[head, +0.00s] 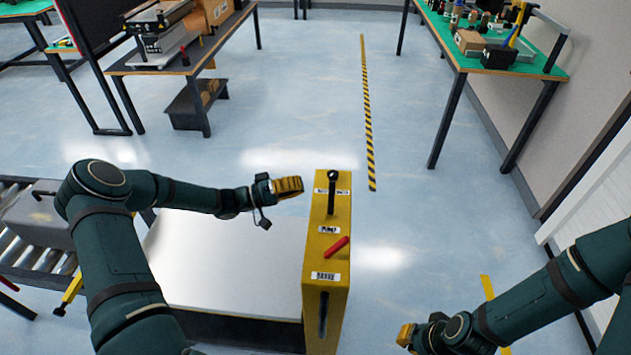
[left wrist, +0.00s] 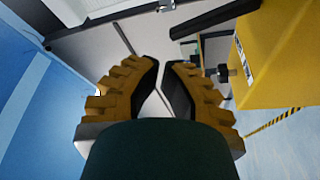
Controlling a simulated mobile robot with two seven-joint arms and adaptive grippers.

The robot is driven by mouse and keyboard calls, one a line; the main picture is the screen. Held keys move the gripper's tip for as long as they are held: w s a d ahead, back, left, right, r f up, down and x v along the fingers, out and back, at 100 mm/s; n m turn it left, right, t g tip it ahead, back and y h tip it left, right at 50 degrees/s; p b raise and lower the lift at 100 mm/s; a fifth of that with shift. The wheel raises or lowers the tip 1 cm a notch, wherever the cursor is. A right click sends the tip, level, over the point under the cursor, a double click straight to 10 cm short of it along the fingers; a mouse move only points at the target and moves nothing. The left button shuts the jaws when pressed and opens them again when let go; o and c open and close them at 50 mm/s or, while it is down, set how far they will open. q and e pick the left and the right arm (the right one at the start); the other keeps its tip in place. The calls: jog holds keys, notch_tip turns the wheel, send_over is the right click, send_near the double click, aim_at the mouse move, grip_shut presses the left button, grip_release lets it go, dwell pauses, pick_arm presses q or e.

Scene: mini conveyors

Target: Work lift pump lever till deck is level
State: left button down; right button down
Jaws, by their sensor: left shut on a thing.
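The yellow lift pump housing (head: 318,260) stands at the right edge of the pale lift deck (head: 230,262). The black pump lever (head: 331,195) stands nearly upright on the housing's top, above a "PUMP" label. A red handle (head: 336,247) sits nearer me. My left gripper (head: 302,185) is just left of the housing, apart from the lever. In the left wrist view its fingers (left wrist: 162,64) are drawn close together. I cannot make out what is between them. The yellow housing (left wrist: 280,55) fills the upper right there. My right gripper (head: 403,336) hangs low at right; its finger opening is unclear.
A roller conveyor (head: 40,240) carrying a grey box (head: 38,213) lies left of the deck. A workbench (head: 185,62) stands at the back left, and a green-topped table (head: 540,65) at the back right. The floor beyond the housing is clear, with a striped tape line (head: 367,110).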

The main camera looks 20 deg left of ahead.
pick_arm(q)
jog(key=shift+v, duration=0.95)
dwell(0.3)
